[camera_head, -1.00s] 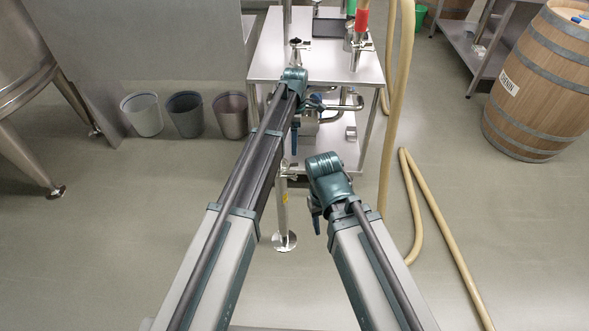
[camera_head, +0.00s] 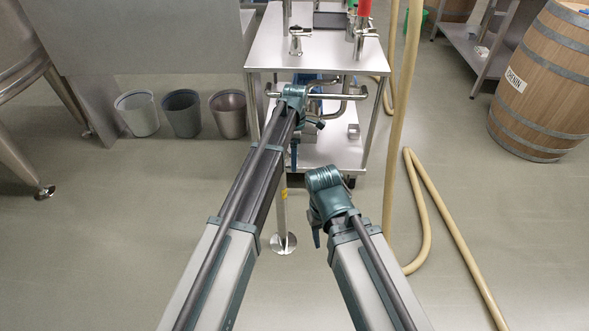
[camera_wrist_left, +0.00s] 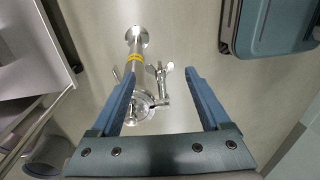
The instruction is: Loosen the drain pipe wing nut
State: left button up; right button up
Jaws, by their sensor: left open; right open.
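The drain pipe is a steel tube with a yellow band (camera_wrist_left: 134,58), standing on a round foot; it also shows in the head view (camera_head: 283,205). In the left wrist view a steel clamp (camera_wrist_left: 143,106) sits on it. A small winged piece, which looks like the wing nut (camera_wrist_left: 163,70), sticks out beside the pipe. My left gripper (camera_wrist_left: 160,74) is open, its blue fingers on either side of the winged piece with visible gaps. I cannot tell the depth between them. In the head view the arm mostly hides this spot. My right gripper (camera_head: 316,238) is open, lower and to the right.
A steel cart (camera_head: 318,58) with fittings on top stands ahead. Beige hoses (camera_head: 418,200) hang and run along the floor at right. A barrel (camera_head: 545,85) stands far right. Several bins (camera_head: 181,114) stand at left.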

pick_arm(q)
jog(key=shift+s+f+b, duration=0.15)
jog(key=shift+f+b, duration=0.25)
jog(key=shift+f, duration=0.45)
jog(key=shift+r, duration=0.1)
grip_shut()
